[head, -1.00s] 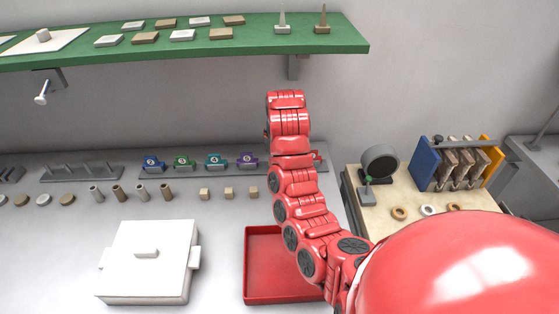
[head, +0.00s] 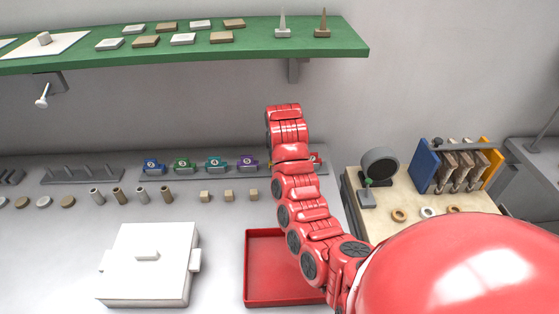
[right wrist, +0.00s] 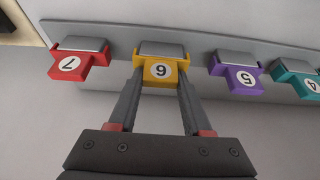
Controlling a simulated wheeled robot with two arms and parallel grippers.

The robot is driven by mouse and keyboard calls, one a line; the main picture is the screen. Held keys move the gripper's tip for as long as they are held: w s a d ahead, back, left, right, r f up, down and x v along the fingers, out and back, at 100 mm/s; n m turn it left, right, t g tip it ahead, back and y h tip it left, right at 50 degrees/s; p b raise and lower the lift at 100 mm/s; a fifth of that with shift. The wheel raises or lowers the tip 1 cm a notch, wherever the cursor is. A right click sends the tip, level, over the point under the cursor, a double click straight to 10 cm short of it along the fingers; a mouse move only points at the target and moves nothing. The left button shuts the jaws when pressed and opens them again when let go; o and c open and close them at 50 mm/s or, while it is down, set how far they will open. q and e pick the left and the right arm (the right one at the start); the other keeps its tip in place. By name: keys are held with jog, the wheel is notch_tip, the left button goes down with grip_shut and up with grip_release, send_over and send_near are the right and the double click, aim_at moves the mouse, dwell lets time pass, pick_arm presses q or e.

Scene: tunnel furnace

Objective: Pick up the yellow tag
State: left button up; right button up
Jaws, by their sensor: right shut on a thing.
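The yellow tag (right wrist: 158,73), with a number 6 that appears upside down, sits in the rack row in the right wrist view. My right gripper (right wrist: 160,84) is shut on it, with one finger along each side. The tag still lines up with its neighbours at the grey rack. In the head view my right arm hides the tag and the gripper. My left gripper is not in view.
A red tag (right wrist: 80,66) and a purple tag (right wrist: 236,77) sit close on either side, with a teal tag (right wrist: 297,77) beyond. A red tray (head: 262,285) and a white lidded box (head: 150,272) lie in front. A green shelf (head: 190,52) hangs above.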

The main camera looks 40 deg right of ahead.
grip_shut()
jog(key=shift+r, duration=0.15)
